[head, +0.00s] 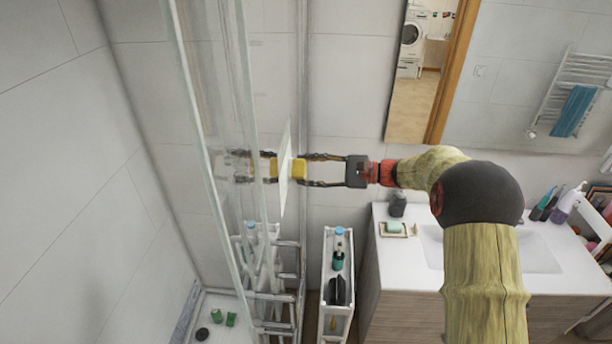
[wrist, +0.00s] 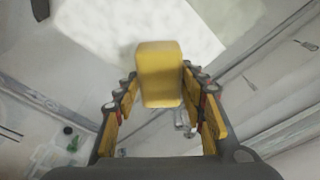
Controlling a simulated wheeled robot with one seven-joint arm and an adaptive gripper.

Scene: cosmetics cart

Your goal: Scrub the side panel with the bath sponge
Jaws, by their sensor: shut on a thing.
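The yellow bath sponge (head: 299,169) is between the fingertips of my gripper (head: 307,170), which is shut on it. The sponge also shows in the wrist view (wrist: 160,75), sticking out past the fingers. A thin white mottled patch (head: 285,190) stands upright against the clear glass side panel (head: 217,130). The sponge's front end is at this patch in the head view; I cannot tell whether it presses on it. In the wrist view the patch (wrist: 90,40) lies behind the sponge. The glass shows a faint reflection of gripper and sponge.
A narrow white cart (head: 327,308) with bottles stands below my gripper. To the right is a washbasin counter (head: 400,242) with a dark bottle (head: 397,204) and a soap dish (head: 393,230). A tiled wall (head: 70,150) is at left. Small green items (head: 217,316) lie behind the glass.

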